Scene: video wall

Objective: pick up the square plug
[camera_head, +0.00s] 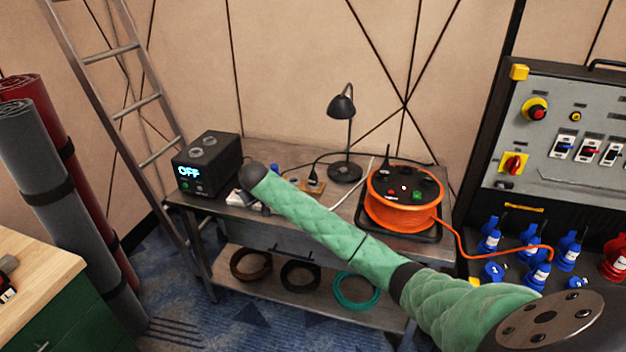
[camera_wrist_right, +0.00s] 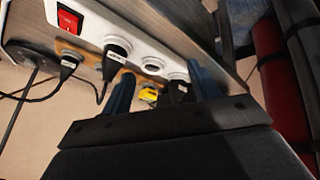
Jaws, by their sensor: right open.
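A white power strip (camera_wrist_right: 95,25) with a red switch and several sockets runs across the wrist view. I cannot tell for certain which is the square plug. My right gripper (camera_wrist_right: 162,72) is open, its two dark blue fingers apart at the strip. The right-hand plug and a small yellow piece (camera_wrist_right: 148,95) show between the fingers; I see no grip on either. My left gripper is out of view.
On the metal bench (camera_head: 330,205) stand a black box (camera_head: 208,165) reading OFF, a lamp (camera_head: 342,110) and an orange cable reel (camera_head: 405,200). Cables cross the bench top. A ladder (camera_head: 120,100) leans at left; a control panel (camera_head: 560,140) stands at right.

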